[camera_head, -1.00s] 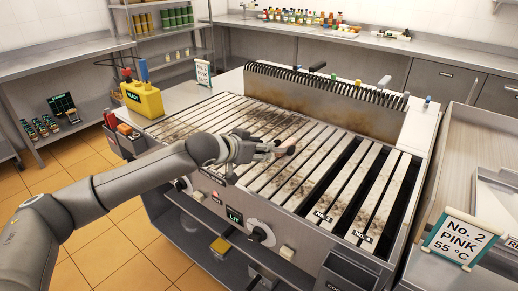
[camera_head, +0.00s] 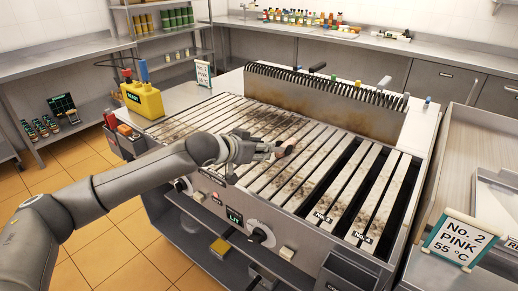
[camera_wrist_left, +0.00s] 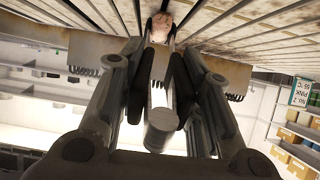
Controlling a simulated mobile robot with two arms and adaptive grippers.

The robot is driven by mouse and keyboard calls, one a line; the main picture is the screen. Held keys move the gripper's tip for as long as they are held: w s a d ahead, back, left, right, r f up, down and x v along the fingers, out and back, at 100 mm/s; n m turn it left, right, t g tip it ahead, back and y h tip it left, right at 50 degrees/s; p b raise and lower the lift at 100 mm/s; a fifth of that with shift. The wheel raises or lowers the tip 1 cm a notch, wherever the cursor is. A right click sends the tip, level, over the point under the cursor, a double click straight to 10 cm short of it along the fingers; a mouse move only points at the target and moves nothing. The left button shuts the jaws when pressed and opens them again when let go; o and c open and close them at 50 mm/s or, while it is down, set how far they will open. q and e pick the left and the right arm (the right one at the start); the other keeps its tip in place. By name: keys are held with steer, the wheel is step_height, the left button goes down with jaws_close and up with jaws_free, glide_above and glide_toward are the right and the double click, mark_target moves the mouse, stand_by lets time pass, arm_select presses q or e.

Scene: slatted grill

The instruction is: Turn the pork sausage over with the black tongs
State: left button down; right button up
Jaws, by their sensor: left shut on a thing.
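My left gripper (camera_head: 262,149) reaches over the front middle of the slatted grill (camera_head: 250,173). It is shut on the black tongs (camera_wrist_left: 176,42), which point away from the gripper. The pork sausage (camera_head: 286,149) is a small pinkish-brown piece at the tongs' far end. In the left wrist view the sausage (camera_wrist_left: 160,28) shows end-on between the tongs' tips, against the slats. I cannot tell whether it touches the slats. The gripper hides much of the tongs in the head view. My right gripper is not in view.
A soot-stained back guard (camera_head: 325,97) rises behind the slats. A yellow container (camera_head: 146,100) stands on the left ledge. A "No. 2 PINK 55 °C" sign (camera_head: 456,240) stands at the right. Dark gaps separate the right-hand slats. The slats around the sausage look clear.

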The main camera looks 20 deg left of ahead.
arm_select(q)
step_height(320, 180, up, 10)
steer(key=p, duration=0.4)
stand_by(0.5)
stand_by(0.3)
